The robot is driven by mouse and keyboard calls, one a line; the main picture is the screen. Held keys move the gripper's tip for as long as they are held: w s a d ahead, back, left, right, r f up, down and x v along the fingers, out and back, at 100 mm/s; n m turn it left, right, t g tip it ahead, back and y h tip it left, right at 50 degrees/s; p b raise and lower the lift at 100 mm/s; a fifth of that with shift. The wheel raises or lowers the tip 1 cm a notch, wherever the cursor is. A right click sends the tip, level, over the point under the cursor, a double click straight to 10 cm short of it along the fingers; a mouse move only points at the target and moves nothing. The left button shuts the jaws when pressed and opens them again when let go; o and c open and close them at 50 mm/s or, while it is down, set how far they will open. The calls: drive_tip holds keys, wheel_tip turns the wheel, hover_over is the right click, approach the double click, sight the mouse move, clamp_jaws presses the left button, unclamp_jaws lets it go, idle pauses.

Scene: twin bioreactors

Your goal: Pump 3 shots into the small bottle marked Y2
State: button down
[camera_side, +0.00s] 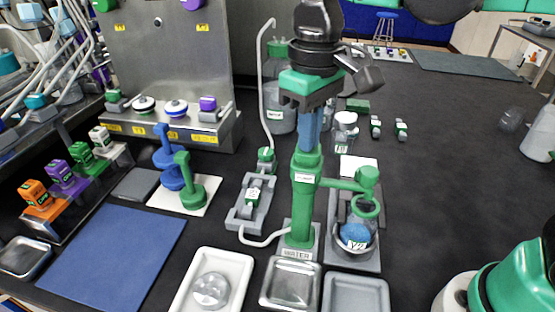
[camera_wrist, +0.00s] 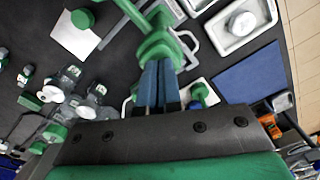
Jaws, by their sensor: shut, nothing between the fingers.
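The green dispenser pump (camera_side: 302,205) stands upright on a grey base marked WATER, with a green arm and ring (camera_side: 367,206) reaching right. Under the ring, a small bottle (camera_side: 355,236) with blue showing in it and a label that seems to read Y2 sits on a grey stand. My gripper (camera_side: 311,148) is shut and empty. Its blue fingers point down onto the top of the pump column and appear to touch it. In the wrist view my gripper (camera_wrist: 158,62) lies against the green pump (camera_wrist: 157,45); the Y2 bottle cannot be made out there.
White and metal trays (camera_side: 290,283) stand in front of the pump. A tube runs from a large bottle (camera_side: 280,110) to a grey clamp fixture (camera_side: 251,203) left of the pump. A labelled jar (camera_side: 345,133) and small vials stand behind. A blue mat (camera_side: 115,255) lies left.

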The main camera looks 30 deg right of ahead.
drive_tip(key=shift+r, duration=1.95)
drive_tip(key=shift+f, duration=0.15)
drive_tip(key=shift+f, duration=1.95)
drive_tip(key=shift+r, duration=2.1)
drive_tip(key=shift+f, duration=0.2)
